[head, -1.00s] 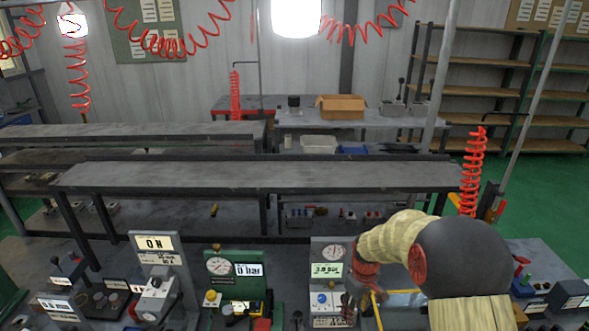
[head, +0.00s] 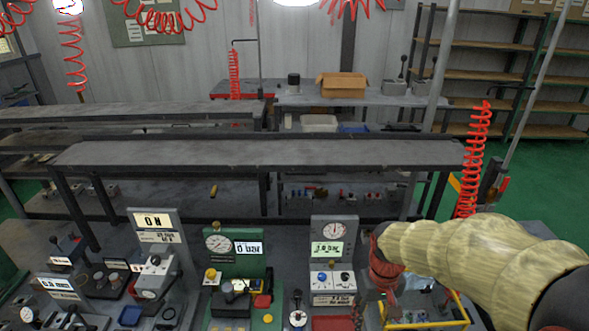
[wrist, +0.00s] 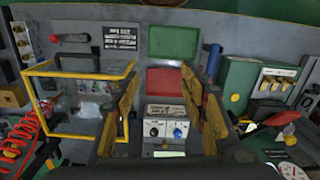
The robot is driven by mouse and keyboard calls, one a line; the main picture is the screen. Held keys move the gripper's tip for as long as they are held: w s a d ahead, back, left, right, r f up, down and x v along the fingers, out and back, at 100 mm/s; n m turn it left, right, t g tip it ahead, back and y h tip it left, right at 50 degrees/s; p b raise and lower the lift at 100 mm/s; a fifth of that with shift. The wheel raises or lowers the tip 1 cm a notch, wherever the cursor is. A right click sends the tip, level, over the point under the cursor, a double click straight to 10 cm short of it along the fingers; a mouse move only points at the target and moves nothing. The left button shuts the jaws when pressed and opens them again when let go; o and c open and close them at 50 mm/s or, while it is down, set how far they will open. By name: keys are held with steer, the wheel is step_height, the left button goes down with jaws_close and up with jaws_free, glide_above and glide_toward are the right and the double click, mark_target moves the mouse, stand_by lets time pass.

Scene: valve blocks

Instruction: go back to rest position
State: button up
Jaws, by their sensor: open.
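My gripper (head: 391,303) hangs at the lower right in the head view, beside the grey gauge block (head: 333,262) and in front of the yellow-framed bin (head: 455,308). In the wrist view my gripper (wrist: 160,88) has its two fingers spread wide, with nothing between the tips. The yellow frame (wrist: 85,137) is left of the fingers. No touch between the gripper and the block is visible.
A green gauge block (head: 236,258) and a grey ON block (head: 158,245) stand to the left on the front bench. A long bare bench (head: 260,153) lies behind. A red coiled hose (head: 472,165) hangs at the right. The air above the front blocks is clear.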

steer(key=s+r+t+b, duration=0.3)
steer(key=s+b, duration=0.2)
steer(key=s, duration=0.2)
steer(key=s+r+m+t+b, duration=0.1)
steer(key=s+r+t+b, duration=0.2)
steer(key=s+b, duration=0.2)
steer(key=shift+s+r, duration=0.3)
steer(key=shift+s, duration=0.55)
steer(key=shift+w+r, duration=0.1)
stand_by(2.1)
